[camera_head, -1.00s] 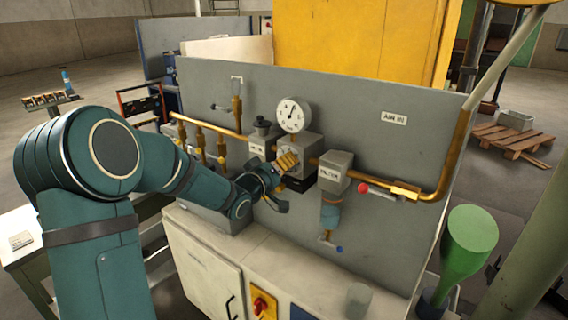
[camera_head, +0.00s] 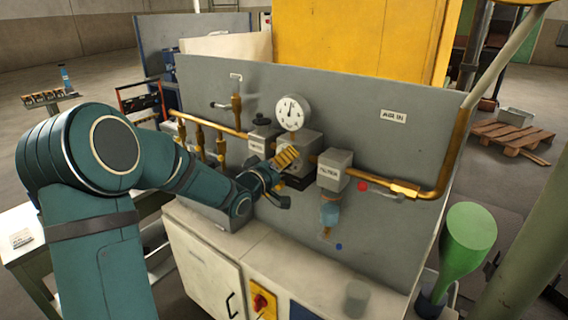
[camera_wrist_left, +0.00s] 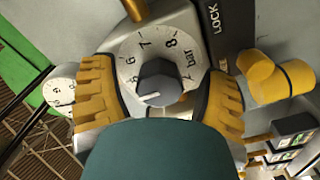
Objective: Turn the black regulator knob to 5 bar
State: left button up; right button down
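The black regulator knob (camera_wrist_left: 158,82) shows in the left wrist view at the centre of a pale dial (camera_wrist_left: 186,55) with numbers up to 8 and the word bar. Its white mark points to the lower left; the exact reading is hard to tell. My left gripper (camera_wrist_left: 160,100) has its yellow fingers spread on both sides of the knob, with visible gaps. In the head view my left gripper (camera_head: 284,174) is at the regulator and hides the knob. The round pressure gauge (camera_head: 292,112) is above it, needle roughly upward. My right gripper is out of view.
The filter box (camera_head: 334,171) with a red-handled valve (camera_head: 363,187) is right of the regulator. Brass pipes (camera_head: 443,165) run along the grey panel (camera_head: 400,150). In the wrist view a yellow fitting (camera_wrist_left: 278,78) lies close to the right finger.

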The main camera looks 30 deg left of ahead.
pick_arm(q)
jog(key=s+a, duration=0.1)
jog(key=s, duration=1.1)
dwell(0.4)
jog(key=d+f+m+g+h, duration=0.15)
jog(key=d+f+g, duration=0.25)
jog(key=d+f, duration=0.55)
jog(key=d+f+m+g+y, duration=0.15)
jog(key=d+f+g, duration=0.3)
jog(key=f, duration=0.95)
jog(key=s+d+f+m+g+h, duration=0.2)
jog(key=s+d+f+m+g, duration=0.3)
jog(key=s+d+f, duration=0.9)
jog(key=g, duration=0.3)
jog(key=shift+s+d+f+m, duration=0.25)
jog(key=shift+s+m, duration=0.15)
